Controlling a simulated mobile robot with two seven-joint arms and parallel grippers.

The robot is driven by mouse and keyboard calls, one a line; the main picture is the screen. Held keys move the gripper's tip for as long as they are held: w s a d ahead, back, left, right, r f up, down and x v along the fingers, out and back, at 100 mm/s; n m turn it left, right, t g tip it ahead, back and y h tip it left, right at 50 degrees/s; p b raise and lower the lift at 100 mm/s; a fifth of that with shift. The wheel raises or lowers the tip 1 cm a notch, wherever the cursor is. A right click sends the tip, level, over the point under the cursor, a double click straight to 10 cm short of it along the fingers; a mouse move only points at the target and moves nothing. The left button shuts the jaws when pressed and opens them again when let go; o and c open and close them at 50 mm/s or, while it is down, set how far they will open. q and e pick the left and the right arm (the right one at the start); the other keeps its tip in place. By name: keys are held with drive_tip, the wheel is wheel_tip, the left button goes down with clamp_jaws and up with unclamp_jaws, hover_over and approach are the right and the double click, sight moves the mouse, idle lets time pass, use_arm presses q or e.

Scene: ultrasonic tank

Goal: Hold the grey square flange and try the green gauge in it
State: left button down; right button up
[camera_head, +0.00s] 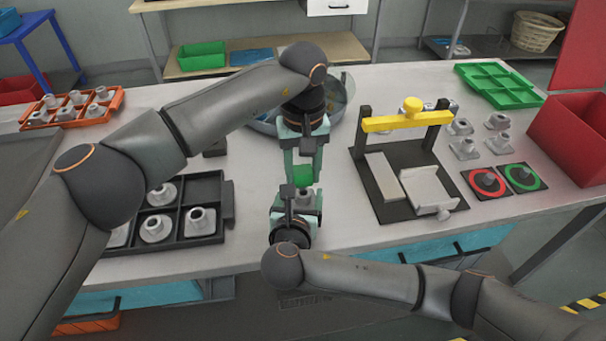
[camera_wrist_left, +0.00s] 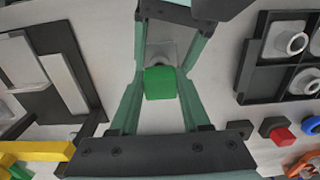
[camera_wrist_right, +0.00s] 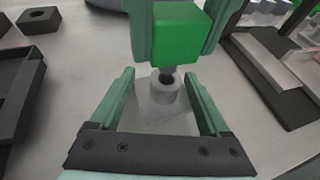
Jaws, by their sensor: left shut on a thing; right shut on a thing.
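The green gauge (camera_head: 303,176) is upright in my left gripper (camera_head: 303,168), which is shut on its block-shaped handle; the handle also shows in the left wrist view (camera_wrist_left: 160,83). The grey square flange (camera_wrist_right: 160,97) is between the fingers of my right gripper (camera_head: 297,198), which is shut on it low over the table. In the right wrist view the green handle (camera_wrist_right: 180,35) is above the flange, and its dark pin points down at the flange's round bore. The pin's tip is at the bore's mouth; I cannot tell whether it is inside.
A black tray (camera_head: 228,214) with grey flanges is left of the grippers. A black fixture with a yellow bar (camera_head: 405,122) stands to the right, then red-ringed (camera_head: 484,182) and green-ringed (camera_head: 522,178) pads. A round basin (camera_head: 262,125) is behind my left arm.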

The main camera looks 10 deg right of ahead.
use_arm(q)
drive_tip(key=shift+r, duration=1.8)
use_arm(e)
drive_tip(key=shift+s+f, duration=0.15)
drive_tip(key=shift+f, duration=0.25)
drive_tip(key=o, duration=1.2)
drive_tip(key=shift+o, duration=0.7)
drive_tip(key=shift+r, duration=0.15)
drive_tip(key=shift+r, duration=0.1)
use_arm(q)
drive_tip(key=shift+r+p, duration=0.55)
drive_tip(key=shift+p, duration=0.1)
use_arm(e)
drive_tip(key=v, duration=1.1)
drive_tip(key=shift+s+a+r, duration=0.1)
drive_tip(key=shift+s+r, duration=0.1)
drive_tip(key=shift+s, duration=0.15)
